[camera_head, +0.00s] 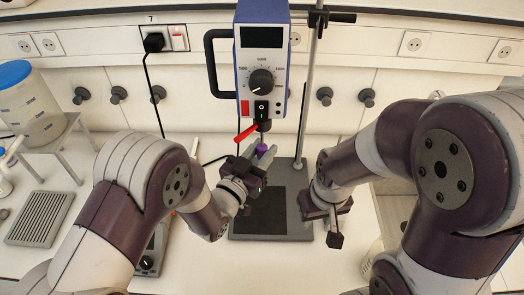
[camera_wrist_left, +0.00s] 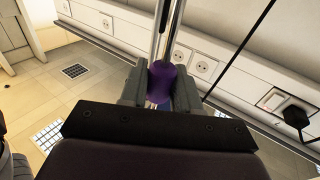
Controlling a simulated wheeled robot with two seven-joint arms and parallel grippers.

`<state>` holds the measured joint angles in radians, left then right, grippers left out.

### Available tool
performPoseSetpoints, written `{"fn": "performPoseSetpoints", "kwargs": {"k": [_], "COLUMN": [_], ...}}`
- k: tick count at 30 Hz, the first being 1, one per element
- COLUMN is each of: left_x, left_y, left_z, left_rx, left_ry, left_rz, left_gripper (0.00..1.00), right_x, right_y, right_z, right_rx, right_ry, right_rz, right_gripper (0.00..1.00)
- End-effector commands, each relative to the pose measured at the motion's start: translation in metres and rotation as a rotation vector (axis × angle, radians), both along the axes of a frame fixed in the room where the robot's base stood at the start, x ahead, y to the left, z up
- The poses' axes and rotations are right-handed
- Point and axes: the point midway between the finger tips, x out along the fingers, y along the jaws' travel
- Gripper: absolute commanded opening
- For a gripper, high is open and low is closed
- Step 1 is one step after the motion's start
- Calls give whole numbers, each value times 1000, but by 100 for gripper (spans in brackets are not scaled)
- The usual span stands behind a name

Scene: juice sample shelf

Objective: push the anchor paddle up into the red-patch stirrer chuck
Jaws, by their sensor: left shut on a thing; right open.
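The stirrer (camera_head: 262,70) is a blue and white box with a display, a dial and a red patch (camera_head: 245,107). Its dark chuck (camera_head: 264,125) hangs below, with a red handle (camera_head: 246,132) beside it. My left gripper (camera_head: 262,157) is just under the chuck, shut on a purple piece (camera_head: 262,148), which I take to be part of the anchor paddle. In the left wrist view the purple piece (camera_wrist_left: 161,76) sits between the fingers, with thin metal rods above it. I cannot tell whether the shaft touches the chuck. My right gripper (camera_head: 335,228) is open and empty, right of the stand.
The stand's dark base plate (camera_head: 262,212) lies under the left gripper, and its metal rod (camera_head: 306,90) rises right of the stirrer. A blue-lidded tub (camera_head: 28,105) and a grey rack (camera_head: 40,218) stand at left. A black cable hangs left of the stirrer.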

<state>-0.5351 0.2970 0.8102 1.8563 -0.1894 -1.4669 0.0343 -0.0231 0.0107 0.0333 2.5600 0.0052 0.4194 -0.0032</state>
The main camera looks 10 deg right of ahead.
Motion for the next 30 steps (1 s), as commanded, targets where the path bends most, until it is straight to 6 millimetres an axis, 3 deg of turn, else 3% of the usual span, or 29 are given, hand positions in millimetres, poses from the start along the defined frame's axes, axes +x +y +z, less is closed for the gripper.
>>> {"fn": "performPoseSetpoints", "kwargs": {"k": [30], "left_x": [0], "left_y": [0], "left_z": [16], "left_rx": [-1], "left_ry": [-1], "left_rz": [0], "left_gripper": [0], "right_x": [0], "right_y": [0], "right_z": [10], "right_rx": [0], "right_ry": [0], "right_rz": [0], "right_gripper": [43]}}
